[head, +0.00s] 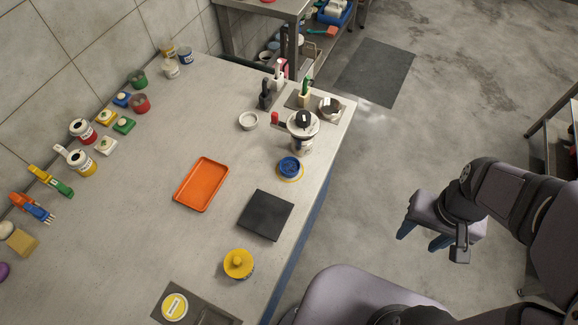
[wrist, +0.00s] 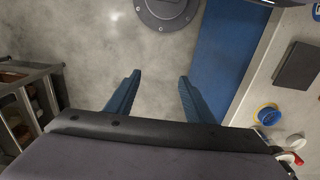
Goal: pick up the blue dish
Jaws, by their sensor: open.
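The blue dish (head: 290,166) sits on a yellow round base or saucer (head: 291,179) near the right edge of the counter in the head view. It also shows at the right of the wrist view as a blue round thing (wrist: 269,116) with yellow around it. My gripper (head: 420,240) is off the counter, over the floor to the right of the dish and well apart from it. In the wrist view its two blue fingers (wrist: 160,80) are spread with nothing between them.
A steel pot with a black lid knob (head: 302,130) stands just behind the dish. A black square board (head: 266,214), an orange tray (head: 201,184) and a yellow-lidded pot (head: 238,265) lie nearby. Several jars line the wall. The counter's left middle is clear.

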